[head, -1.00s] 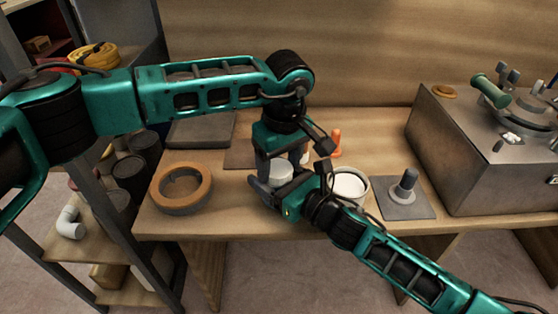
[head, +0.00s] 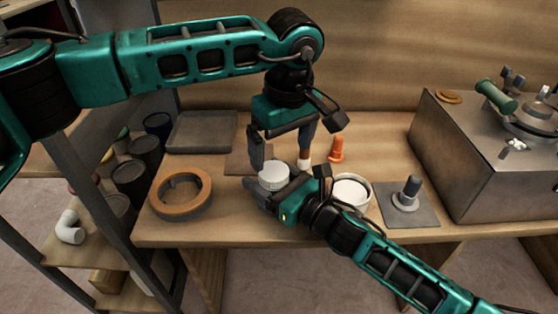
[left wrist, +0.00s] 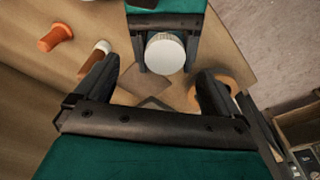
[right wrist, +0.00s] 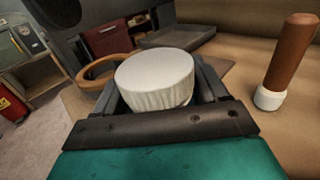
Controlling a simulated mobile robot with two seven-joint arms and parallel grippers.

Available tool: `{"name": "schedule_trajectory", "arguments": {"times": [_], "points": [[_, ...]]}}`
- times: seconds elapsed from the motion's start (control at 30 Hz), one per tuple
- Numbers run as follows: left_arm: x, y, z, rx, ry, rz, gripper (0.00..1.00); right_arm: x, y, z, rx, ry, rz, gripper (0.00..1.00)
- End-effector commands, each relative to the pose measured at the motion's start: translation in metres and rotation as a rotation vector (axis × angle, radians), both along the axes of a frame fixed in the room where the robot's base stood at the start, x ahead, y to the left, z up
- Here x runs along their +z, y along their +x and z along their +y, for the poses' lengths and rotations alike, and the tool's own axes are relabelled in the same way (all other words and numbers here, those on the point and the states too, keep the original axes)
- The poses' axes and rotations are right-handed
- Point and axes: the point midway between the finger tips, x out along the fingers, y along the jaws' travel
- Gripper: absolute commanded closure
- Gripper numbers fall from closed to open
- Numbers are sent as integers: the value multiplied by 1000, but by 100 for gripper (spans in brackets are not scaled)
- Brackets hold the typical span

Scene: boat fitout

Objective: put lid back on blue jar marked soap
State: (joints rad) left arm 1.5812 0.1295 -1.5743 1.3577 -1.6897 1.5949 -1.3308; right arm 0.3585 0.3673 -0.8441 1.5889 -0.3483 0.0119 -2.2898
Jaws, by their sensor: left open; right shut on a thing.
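My right gripper (head: 275,184) is shut on a white round lid-like piece with a ribbed side (head: 273,176), held above the bench front. The piece fills the middle of the right wrist view (right wrist: 155,75) and shows from above in the left wrist view (left wrist: 165,53). Its underside is hidden, so I cannot tell if anything is below it. My left gripper (head: 281,160) is open and empty just above and behind it, fingers pointing down. No jar with a readable soap mark shows. A round container with a white top (head: 350,190) stands right of my right gripper, partly hidden by it.
A metal box (head: 455,150) stands right. Dark cans (head: 130,178) fill the left shelf.

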Motion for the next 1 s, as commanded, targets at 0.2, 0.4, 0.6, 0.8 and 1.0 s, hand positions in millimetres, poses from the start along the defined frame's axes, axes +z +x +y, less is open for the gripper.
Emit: {"name": "schedule_trajectory", "arguments": {"times": [0.2, 0.4, 0.6, 0.8, 1.0], "points": [[15, -1, -2, -1, -4, -4, 3, 1, 0, -1, -2, 1, 2, 100], [16, -2, -3, -2, -5, -5, 3, 0, 1, -2, -3, 1, 4, 100], [16, -2, -3, -2, -6, -5, 3, 0, 1, -2, -4, 0, 4, 16], [16, -2, -3, -2, -6, -5, 3, -1, 1, -2, -4, -1, 6, 0], [16, -2, -3, -2, -6, -5, 3, -1, 0, -2, -4, -1, 7, 0]]}}
